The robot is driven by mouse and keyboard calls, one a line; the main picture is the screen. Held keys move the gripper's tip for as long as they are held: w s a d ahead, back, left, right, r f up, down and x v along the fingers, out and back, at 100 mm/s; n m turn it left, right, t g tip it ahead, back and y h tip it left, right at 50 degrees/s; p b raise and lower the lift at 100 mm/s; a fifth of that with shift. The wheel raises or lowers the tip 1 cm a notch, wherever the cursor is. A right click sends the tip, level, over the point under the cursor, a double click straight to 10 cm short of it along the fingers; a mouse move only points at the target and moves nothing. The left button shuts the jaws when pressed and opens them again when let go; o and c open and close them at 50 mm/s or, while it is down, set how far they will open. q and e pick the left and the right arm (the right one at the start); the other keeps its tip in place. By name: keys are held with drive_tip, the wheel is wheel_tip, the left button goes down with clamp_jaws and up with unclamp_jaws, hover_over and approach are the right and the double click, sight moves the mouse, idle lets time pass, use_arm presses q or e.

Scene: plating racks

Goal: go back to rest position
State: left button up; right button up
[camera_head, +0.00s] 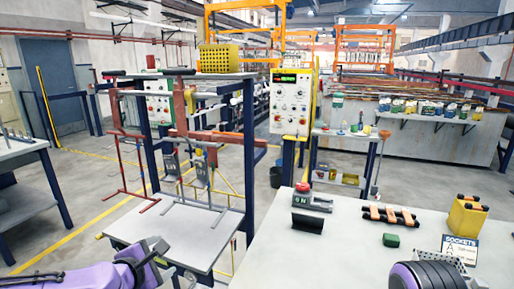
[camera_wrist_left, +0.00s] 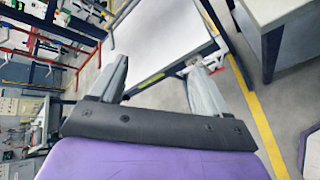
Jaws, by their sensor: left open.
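My left arm comes in purple at the lower left of the head view, with my left gripper (camera_head: 170,262) at the front edge of the low grey shelf (camera_head: 180,222). In the left wrist view the two grey fingers of my left gripper (camera_wrist_left: 158,62) are spread wide apart, with nothing between them. A pale tabletop (camera_wrist_left: 175,35) lies beyond the fingers there. A black and purple part of my right arm shows at the lower right of the head view. My right gripper is out of view.
A red frame (camera_head: 180,120) with hanging grey parts stands above the shelf. The right worktable (camera_head: 290,260) bears a red-topped box (camera_head: 303,195), a yellow canister (camera_head: 467,215), a green block (camera_head: 391,240) and a sign (camera_head: 460,249). Another table (camera_head: 20,150) stands at left; floor between is open.

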use_arm(q)
drive_tip(key=s+a+f+m+g+y, duration=0.15)
drive_tip(key=s+f+m, duration=0.25)
drive_tip(key=f, duration=0.8)
drive_tip(key=s+a+f+m+g+y, duration=0.1)
drive_tip(key=s+a+f+m+g, duration=0.1)
drive_tip(key=s+f+m, duration=0.2)
drive_tip(key=s+a+f+m+g+y, duration=0.1)
drive_tip(key=s+a+f+m+g, duration=0.1)
drive_tip(key=s+f, duration=0.9)
drive_tip(key=s+a+f+m+g+y, duration=0.1)
drive_tip(key=s+f+m+g, duration=0.2)
drive_tip(key=s, duration=0.9)
wheel_tip(320, 180, down, 5)
drive_tip(key=m, duration=0.3)
drive_tip(key=shift+a, duration=0.4)
